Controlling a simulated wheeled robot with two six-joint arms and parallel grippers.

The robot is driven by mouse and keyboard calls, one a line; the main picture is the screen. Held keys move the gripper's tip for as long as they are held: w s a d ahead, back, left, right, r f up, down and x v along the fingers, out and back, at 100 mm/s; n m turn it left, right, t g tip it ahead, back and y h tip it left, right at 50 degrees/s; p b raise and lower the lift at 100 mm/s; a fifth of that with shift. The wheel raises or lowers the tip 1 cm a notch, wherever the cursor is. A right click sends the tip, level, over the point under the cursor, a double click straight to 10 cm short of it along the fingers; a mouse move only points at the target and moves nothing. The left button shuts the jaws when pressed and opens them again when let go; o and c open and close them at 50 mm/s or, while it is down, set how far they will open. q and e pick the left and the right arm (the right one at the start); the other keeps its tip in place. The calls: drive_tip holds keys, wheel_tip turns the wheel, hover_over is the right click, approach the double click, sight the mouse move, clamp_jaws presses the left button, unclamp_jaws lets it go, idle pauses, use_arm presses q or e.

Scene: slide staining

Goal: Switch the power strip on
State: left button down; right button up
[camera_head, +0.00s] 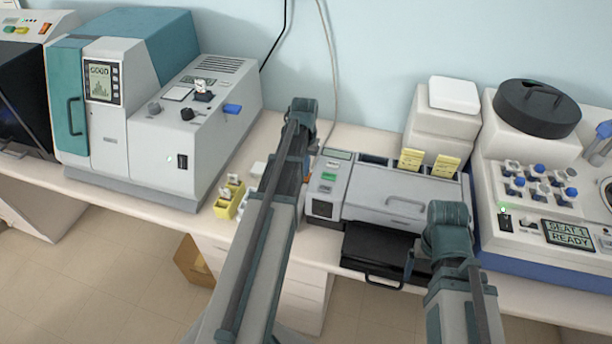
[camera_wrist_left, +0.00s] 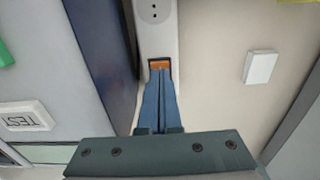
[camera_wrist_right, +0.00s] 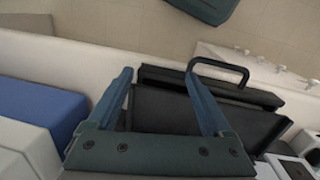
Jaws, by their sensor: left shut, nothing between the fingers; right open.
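The power strip (camera_wrist_left: 154,28) is white with a round socket and shows at the top middle of the left wrist view. Its orange switch (camera_wrist_left: 159,64) sits at the near end of the visible part, in a dark recess. My left gripper (camera_wrist_left: 160,76) is shut and empty, with its blue fingertips right at the switch; they overlap its lower edge, and I cannot tell if they touch.
The black tray (camera_wrist_right: 205,110) has a handle and projects from the front of a grey machine (camera_head: 385,190). A small white box (camera_wrist_left: 260,66) lies right of the strip. A dark blue panel (camera_wrist_left: 98,40) stands close on its left. A yellow rack (camera_head: 226,205) stands left of my left arm.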

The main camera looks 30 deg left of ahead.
sight(305, 179)
use_arm(q)
drive_tip(key=shift+f+b, duration=0.85)
use_arm(e)
drive_tip(key=shift+f, duration=0.8)
use_arm(q)
drive_tip(key=shift+r, duration=0.15)
use_arm(e)
drive_tip(key=shift+r, duration=0.1)
use_arm(q)
wheel_tip(305, 179, up, 7)
drive_tip(key=p, duration=0.7)
use_arm(e)
wheel_tip(305, 179, up, 7)
